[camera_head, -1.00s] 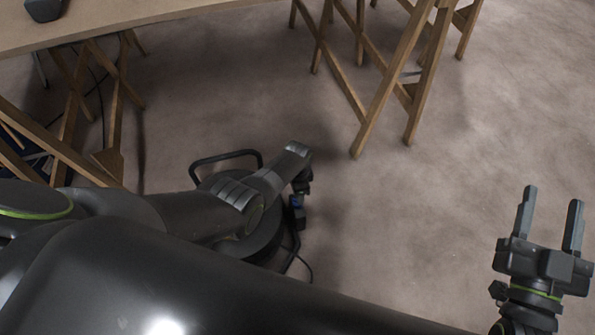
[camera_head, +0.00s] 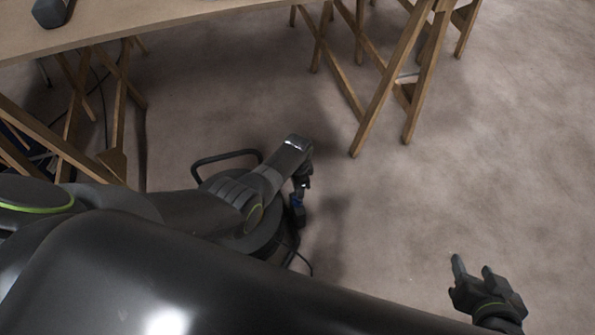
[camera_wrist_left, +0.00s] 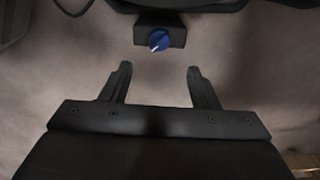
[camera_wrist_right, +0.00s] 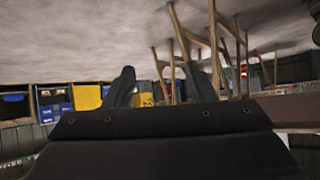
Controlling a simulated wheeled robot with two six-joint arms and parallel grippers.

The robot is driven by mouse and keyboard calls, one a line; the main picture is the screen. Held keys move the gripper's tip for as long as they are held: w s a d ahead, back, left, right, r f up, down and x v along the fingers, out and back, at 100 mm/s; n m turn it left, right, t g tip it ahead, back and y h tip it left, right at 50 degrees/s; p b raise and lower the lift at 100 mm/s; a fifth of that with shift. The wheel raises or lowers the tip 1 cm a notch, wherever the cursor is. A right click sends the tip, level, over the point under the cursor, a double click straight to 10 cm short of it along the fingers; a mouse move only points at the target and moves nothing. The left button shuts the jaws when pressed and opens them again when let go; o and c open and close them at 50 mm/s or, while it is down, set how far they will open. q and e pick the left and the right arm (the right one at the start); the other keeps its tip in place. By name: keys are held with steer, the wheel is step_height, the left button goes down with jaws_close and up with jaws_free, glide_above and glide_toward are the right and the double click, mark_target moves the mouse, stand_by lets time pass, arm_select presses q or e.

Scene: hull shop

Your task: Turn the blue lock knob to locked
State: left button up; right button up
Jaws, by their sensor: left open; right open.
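The blue lock knob (camera_wrist_left: 158,40) shows in the left wrist view on a small dark block (camera_wrist_left: 174,32) under a dark body. A white mark on its face slants toward the lower left. My left gripper (camera_wrist_left: 159,68) is open, its two fingers pointing at the knob, which lies just beyond and between the tips, apart from them. In the head view a small blue spot (camera_head: 297,202) shows beside my left arm; that gripper's fingers cannot be made out there. My right gripper (camera_head: 471,265) is open and empty over the floor at the lower right.
A wooden table (camera_head: 150,18) on trestles stands at the back, with a dark object (camera_head: 52,12) on it. A trestle (camera_head: 390,80) stands at top centre. The floor (camera_head: 440,190) at the right is clear. Blue and yellow bins (camera_wrist_right: 88,97) show in the right wrist view.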

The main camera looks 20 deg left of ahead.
arm_select(q)
steer(key=shift+r+p, duration=2)
steer(key=shift+r, duration=1)
arm_select(e)
steer(key=s+a+f+g+y, duration=0.1)
steer(key=s+f+g, duration=0.6)
steer(key=s+f, duration=0.1)
steer(key=shift+s, duration=0.65)
steer(key=shift+a+f, duration=0.1)
